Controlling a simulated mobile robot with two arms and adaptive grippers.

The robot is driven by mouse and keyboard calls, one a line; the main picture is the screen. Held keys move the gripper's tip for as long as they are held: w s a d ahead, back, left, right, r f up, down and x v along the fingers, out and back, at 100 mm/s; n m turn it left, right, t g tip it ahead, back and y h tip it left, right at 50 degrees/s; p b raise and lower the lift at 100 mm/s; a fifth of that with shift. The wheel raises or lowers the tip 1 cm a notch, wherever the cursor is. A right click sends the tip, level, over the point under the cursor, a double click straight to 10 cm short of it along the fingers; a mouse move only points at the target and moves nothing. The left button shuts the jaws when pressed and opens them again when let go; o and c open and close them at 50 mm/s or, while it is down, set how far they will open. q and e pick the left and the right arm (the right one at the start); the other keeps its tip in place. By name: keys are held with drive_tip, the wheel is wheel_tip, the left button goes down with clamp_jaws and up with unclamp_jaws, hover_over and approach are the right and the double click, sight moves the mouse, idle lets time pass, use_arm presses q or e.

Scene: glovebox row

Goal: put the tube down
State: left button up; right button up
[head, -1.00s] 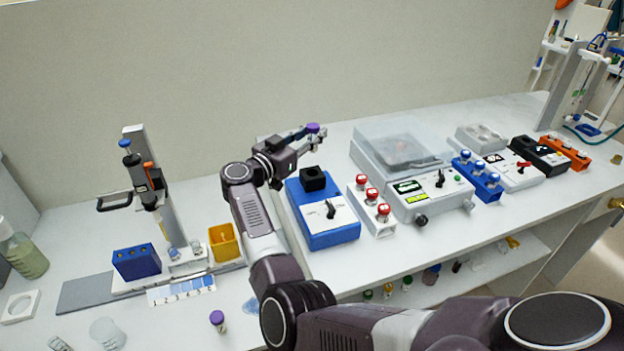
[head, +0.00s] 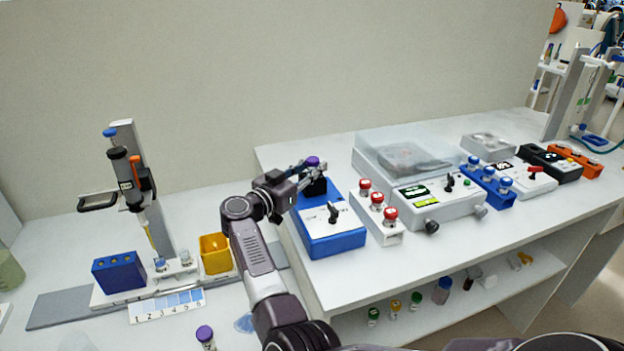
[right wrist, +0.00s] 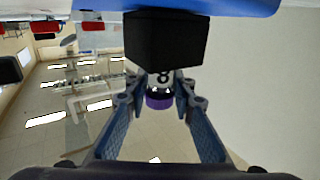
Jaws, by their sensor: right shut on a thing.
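My right gripper (head: 312,171) is shut on a tube with a purple cap (head: 313,161), right at the black block on top of the blue device. In the right wrist view the fingers (right wrist: 161,91) close around the tube (right wrist: 160,98), whose label shows an 8. The black block (right wrist: 167,38) hides the tube's lower end there, so I cannot tell whether it is inside the block. The black block also shows in the head view (head: 317,188), partly behind the fingers. My left gripper is not in view.
The blue device (head: 333,240) has a dark knob. A white box with red-capped items (head: 382,222) stands right of it. At left are a blue rack (head: 119,272), a yellow container (head: 215,254) and another purple-capped tube (head: 205,335).

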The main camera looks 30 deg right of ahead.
drive_tip(key=shift+f, duration=0.6)
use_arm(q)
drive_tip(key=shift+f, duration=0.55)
use_arm(e)
drive_tip(key=shift+r, duration=0.15)
drive_tip(key=o, duration=1)
